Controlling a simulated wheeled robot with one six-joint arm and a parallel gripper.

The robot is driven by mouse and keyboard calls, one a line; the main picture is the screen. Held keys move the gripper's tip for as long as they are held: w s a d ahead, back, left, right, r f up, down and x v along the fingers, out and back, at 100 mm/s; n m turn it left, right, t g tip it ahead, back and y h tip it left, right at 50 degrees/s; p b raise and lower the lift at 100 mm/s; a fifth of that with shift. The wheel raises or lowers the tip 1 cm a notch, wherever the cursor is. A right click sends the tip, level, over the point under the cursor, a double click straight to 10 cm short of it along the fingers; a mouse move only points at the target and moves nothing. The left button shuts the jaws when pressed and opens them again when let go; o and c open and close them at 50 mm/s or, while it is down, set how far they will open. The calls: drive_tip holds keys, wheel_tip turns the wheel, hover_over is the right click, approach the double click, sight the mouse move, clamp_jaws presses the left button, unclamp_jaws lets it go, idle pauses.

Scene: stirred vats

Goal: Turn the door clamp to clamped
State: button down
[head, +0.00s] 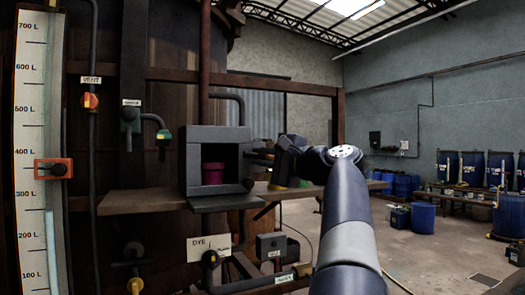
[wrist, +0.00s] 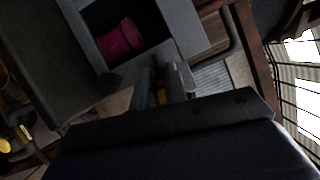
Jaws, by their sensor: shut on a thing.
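A dark grey box (head: 217,134) stands on the shelf with its front open. A magenta cup (head: 213,174) sits inside and also shows in the wrist view (wrist: 121,38). A dark flap (head: 225,204) lies lowered under the opening; it also shows in the wrist view (wrist: 45,55). A dark round knob (head: 248,184) is at the box's lower right corner. My gripper (head: 262,155) is at the box's right side, its fingers (wrist: 163,76) shut on a small part there, apparently the door clamp. The fingers mostly hide this part, so its angle cannot be told.
The brown shelf (head: 140,202) runs under the box. A large vat stands behind, with pipes, a red-handled vent valve (head: 89,101) and a level gauge (head: 32,130) at left. A yellow and green object (head: 284,186) is behind my gripper. Blue barrels (head: 423,217) stand at right on open floor.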

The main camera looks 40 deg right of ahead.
drive_tip(key=shift+d+f+n+g+p, duration=0.15)
drive_tip(key=shift+f+n+g+p, duration=0.25)
drive_tip(key=shift+n, duration=0.5)
drive_tip(key=c, duration=1.4)
unclamp_jaws()
drive_tip(key=shift+w+r, duration=0.1)
drive_tip(key=shift+c, duration=0.2)
drive_tip(key=s+d+b, duration=0.1)
drive_tip(key=s+b, duration=0.1)
drive_tip(key=s, duration=0.8)
drive_tip(key=shift+s+d, duration=0.35)
drive_tip(key=shift+s, duration=0.05)
